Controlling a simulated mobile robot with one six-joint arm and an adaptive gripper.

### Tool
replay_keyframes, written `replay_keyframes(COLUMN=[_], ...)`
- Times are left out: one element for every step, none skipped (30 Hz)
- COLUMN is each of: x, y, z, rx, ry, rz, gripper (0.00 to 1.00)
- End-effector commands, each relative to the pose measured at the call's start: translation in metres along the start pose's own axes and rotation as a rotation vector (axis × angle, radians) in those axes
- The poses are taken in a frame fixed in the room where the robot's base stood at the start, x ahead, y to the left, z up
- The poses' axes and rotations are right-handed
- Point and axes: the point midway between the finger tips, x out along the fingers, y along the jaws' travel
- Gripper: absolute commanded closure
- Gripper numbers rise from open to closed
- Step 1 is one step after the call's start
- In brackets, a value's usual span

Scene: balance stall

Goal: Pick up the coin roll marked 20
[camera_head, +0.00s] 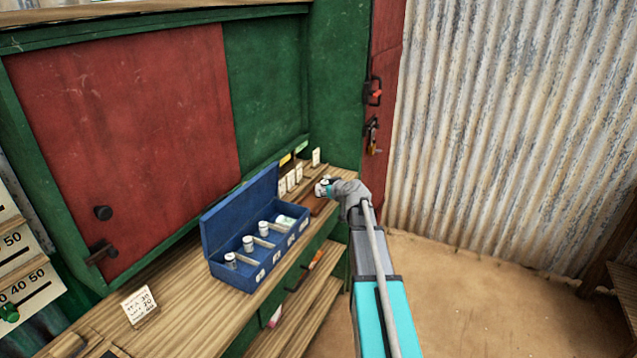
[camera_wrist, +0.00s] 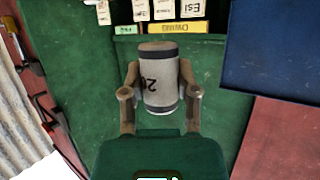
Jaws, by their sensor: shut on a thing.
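The coin roll marked 20 (camera_wrist: 159,80) is a pale grey cylinder with dark bands at its ends, and its number shows turned on its side in the wrist view. My gripper (camera_wrist: 160,92) is shut on it, with one finger on each side. In the head view my gripper (camera_head: 325,187) is above the far right end of the wooden counter (camera_head: 185,305), to the right of the blue box. The roll is small there and partly hidden by the gripper. I cannot tell how far it is above the counter.
The open blue box (camera_head: 232,276) holds several pale rolls in compartments. Small upright cards (camera_head: 291,180) stand behind my gripper, and a price card (camera_head: 139,306) stands at the near left. A green and red panel (camera_head: 130,120) rises behind the counter. Sandy floor (camera_head: 480,290) lies open on the right.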

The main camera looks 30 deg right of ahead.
Motion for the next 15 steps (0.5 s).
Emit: replay_keyframes(x=[-0.01, -0.013, -0.017, -0.019, -0.021, -0.023, -0.024, -0.025, -0.026, -0.027, -0.027, -0.027, -0.027, -0.027, -0.027], y=[-0.002, -0.002, -0.002, -0.002, -0.002, -0.002, -0.002, -0.002, -0.002, -0.002, -0.002, -0.002, -0.002, -0.002, -0.002], z=[-0.002, -0.002, -0.002, -0.002, -0.002, -0.001, -0.001, -0.001, -0.001, -0.001, -0.001, -0.001, -0.001, -0.001, -0.001], rx=[0.001, 0.001, 0.0, 0.0, -0.001, -0.001, -0.001, -0.001, -0.001, -0.001, -0.001, -0.001, -0.001, -0.001, -0.001], ry=[0.0, 0.0, 0.0, 0.0, 0.0, 0.0, 0.0, 0.0, 0.0, 0.0, 0.0, 0.0, 0.0, 0.0, 0.0], rz=[0.0, 0.0, 0.0, -0.001, -0.001, -0.001, -0.001, -0.001, -0.001, -0.001, -0.001, -0.001, -0.001, -0.001, -0.001], gripper=[1.0, 1.0, 1.0, 1.0, 1.0, 1.0, 1.0, 1.0, 1.0, 1.0, 1.0, 1.0, 1.0, 1.0, 1.0])
